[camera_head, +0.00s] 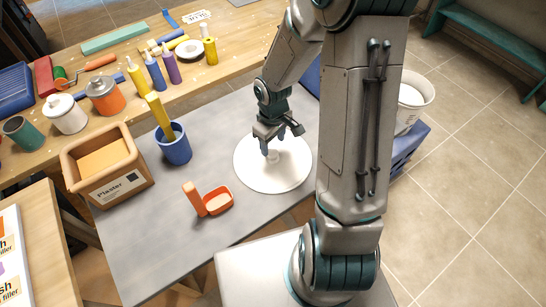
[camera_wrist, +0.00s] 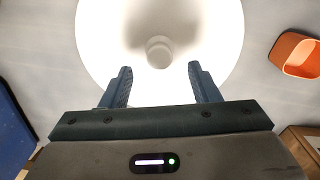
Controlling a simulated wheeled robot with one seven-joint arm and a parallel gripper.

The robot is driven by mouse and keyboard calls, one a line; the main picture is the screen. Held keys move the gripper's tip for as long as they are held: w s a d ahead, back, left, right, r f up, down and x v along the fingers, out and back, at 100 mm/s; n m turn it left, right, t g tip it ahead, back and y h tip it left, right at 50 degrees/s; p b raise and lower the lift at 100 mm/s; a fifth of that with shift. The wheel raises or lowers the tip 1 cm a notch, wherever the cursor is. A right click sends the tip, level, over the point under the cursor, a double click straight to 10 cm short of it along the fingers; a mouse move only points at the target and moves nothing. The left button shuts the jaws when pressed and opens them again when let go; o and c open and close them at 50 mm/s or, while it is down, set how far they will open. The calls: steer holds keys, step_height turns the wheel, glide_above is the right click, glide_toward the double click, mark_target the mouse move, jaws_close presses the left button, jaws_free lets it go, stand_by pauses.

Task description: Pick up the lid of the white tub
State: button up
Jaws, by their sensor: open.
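A large round white lid (camera_head: 290,177) with a small knob (camera_head: 273,157) in its centre lies on the grey table. In the wrist view the lid (camera_wrist: 105,40) fills the upper middle, and its knob (camera_wrist: 159,52) shows just beyond the fingertips, roughly centred between them. My gripper (camera_head: 279,147) is over the lid, pointing down, open and empty. In the wrist view my gripper (camera_wrist: 161,72) has its two blue fingers apart. I cannot tell the exact height of the fingertips over the lid. A white tub (camera_head: 406,121) stands at the right, partly hidden by my arm.
An orange scoop-like tray (camera_head: 218,203) lies left of the lid. A blue cup (camera_head: 175,150) and a plaster box (camera_head: 105,178) stand further left. Bottles and pots, including a white lidded pot (camera_head: 66,116), crowd the wooden bench (camera_head: 225,68). A blue crate (camera_head: 405,145) is at right.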

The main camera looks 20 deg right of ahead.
mark_target(272, 152)
steer(key=shift+w+a+f, duration=0.1)
steer(key=shift+f, duration=1.15)
steer(key=shift+w+f, duration=0.1)
steer(key=shift+f, duration=1.1)
steer(key=c, duration=1.1)
